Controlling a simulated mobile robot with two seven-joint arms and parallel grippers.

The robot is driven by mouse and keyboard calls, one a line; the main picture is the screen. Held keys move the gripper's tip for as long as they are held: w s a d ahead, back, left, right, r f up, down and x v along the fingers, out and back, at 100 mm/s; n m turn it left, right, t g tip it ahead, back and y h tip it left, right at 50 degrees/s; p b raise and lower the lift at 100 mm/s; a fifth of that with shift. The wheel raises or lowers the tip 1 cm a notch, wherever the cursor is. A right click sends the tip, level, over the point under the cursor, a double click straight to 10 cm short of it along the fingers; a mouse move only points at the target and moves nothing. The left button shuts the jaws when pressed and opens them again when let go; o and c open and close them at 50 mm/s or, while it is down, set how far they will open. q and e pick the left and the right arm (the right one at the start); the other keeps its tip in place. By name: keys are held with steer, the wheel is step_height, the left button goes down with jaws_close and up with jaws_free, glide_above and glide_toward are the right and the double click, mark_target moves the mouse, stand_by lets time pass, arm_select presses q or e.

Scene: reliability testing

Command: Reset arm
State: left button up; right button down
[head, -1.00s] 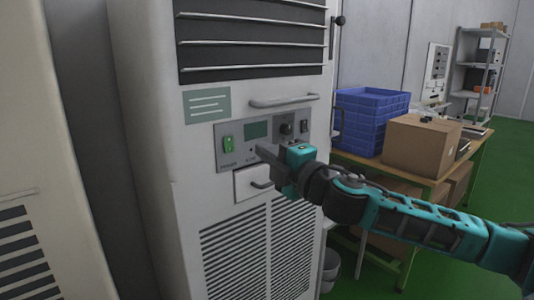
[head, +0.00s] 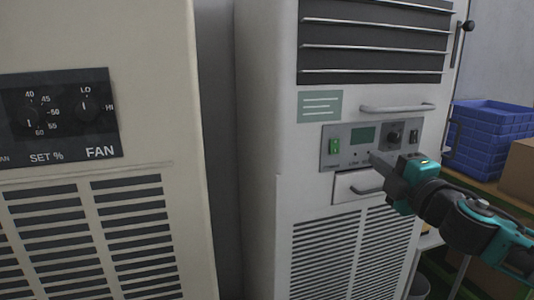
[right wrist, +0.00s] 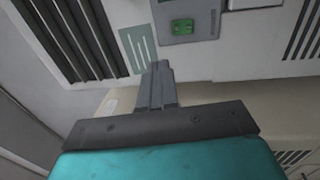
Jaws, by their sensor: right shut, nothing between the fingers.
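My right gripper (head: 376,160) is in front of the control panel (head: 348,157) of the white cabinet unit (head: 264,130). In the right wrist view its fingers (right wrist: 157,85) are together, with nothing between them. My left gripper is not in view.
A beige unit (head: 150,60) with a FAN and SET % dial panel (head: 60,113) stands close at the left. A handle (head: 397,108) sticks out above the white unit's panel. Blue crates (head: 490,135) and a cardboard box (head: 520,168) stand on a table at the right.

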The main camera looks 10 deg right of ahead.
steer(key=s+a+f+m+g, duration=0.2)
steer(key=s+a+f+m, duration=0.15)
steer(key=f, duration=0.85)
steer(key=s+a+f+m+g, duration=0.2)
steer(key=a+f+m, duration=0.15)
steer(key=f, duration=0.75)
steer(key=s+a+f+m+g, duration=0.2)
steer(key=s+a+f+m, duration=0.2)
steer(key=s+f, duration=0.4)
steer(key=s+a+f+m+g, duration=0.2)
steer(key=s+a+f+m, duration=0.2)
steer(key=s+f, duration=0.4)
step_height(320, 180, down, 3)
steer(key=shift+s+r+m, duration=0.1)
steer(key=shift+s+m, duration=0.25)
steer(key=shift+m, duration=0.45)
